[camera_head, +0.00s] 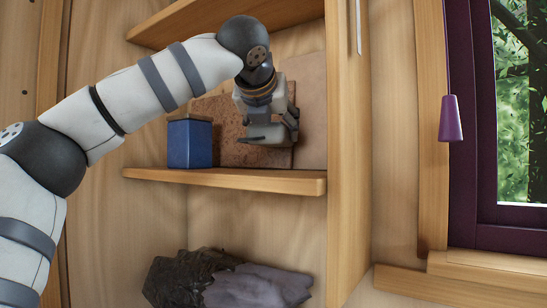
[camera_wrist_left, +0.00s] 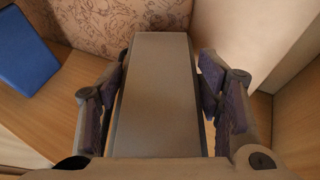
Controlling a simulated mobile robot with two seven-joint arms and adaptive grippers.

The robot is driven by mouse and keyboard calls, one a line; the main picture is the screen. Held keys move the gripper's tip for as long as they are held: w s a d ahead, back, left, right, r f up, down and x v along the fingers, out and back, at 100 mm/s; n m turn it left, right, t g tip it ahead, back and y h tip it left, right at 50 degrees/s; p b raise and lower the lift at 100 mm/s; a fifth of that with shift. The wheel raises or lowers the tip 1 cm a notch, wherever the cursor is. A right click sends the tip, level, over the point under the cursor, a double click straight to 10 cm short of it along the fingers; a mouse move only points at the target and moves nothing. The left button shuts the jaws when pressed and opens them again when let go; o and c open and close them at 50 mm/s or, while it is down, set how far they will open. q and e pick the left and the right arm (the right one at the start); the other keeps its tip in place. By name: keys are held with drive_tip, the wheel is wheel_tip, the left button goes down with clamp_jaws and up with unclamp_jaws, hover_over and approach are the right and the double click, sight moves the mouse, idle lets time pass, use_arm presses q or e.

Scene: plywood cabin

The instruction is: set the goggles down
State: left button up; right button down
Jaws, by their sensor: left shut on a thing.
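My left gripper (camera_head: 268,118) is over the upper shelf (camera_head: 230,178) and shut on a grey, blocky thing that I take to be the goggles (camera_head: 270,135). In the left wrist view the goggles (camera_wrist_left: 158,95) show as a long, flat grey face between the two fingers (camera_wrist_left: 165,100). Their far side and underside are hidden, and I cannot tell if they touch the shelf. My right gripper is in neither view.
A blue box (camera_head: 190,143) stands on the shelf to the left of the gripper. A brown patterned panel (camera_head: 228,128) leans at the back behind it. Dark and grey crumpled cloth (camera_head: 255,288) lies below. The shelf's right upright (camera_head: 348,150) is close by.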

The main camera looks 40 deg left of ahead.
use_arm(q)
drive_tip(key=f, duration=0.1)
drive_tip(key=w+a+f, duration=0.1)
drive_tip(key=f, duration=0.3)
drive_tip(key=shift+w+a, duration=0.15)
drive_tip(key=o, duration=1.2)
drive_tip(key=shift+f, duration=0.1)
